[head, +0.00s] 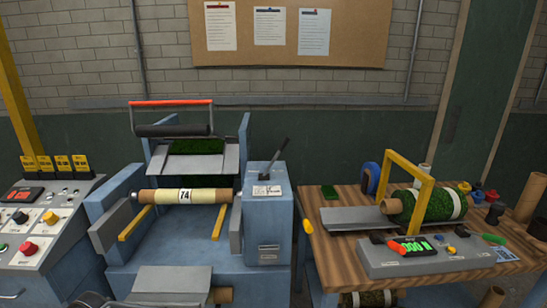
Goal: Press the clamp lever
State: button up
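A dark lever (280,151) stands up from the top of a blue box (270,222) on the right side of the blue machine, tilted to the upper right. It looks like the clamp lever. A white label (267,190) is on the box below it. Left of the box, a roll core (184,196) marked 74 lies level across the machine. A red bar (171,102) on a frame and a dark roller (174,130) are above it, with green turf (197,146) behind. I cannot make out my gripper in the head view.
A wooden table (330,262) at right carries a turf roll (435,204), a yellow frame (408,165) and a grey console with a green display (422,255). A control panel (40,225) with coloured buttons is at left. A narrow gap separates machine and table.

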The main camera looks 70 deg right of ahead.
aim_at(285, 142)
jog(key=z, duration=2.45)
jog(key=i, duration=0.5)
jog(key=z, duration=0.05)
jog(key=k, duration=1)
jog(key=z, duration=1.25)
jog(key=i, duration=0.65)
jog(key=u, duration=1.3)
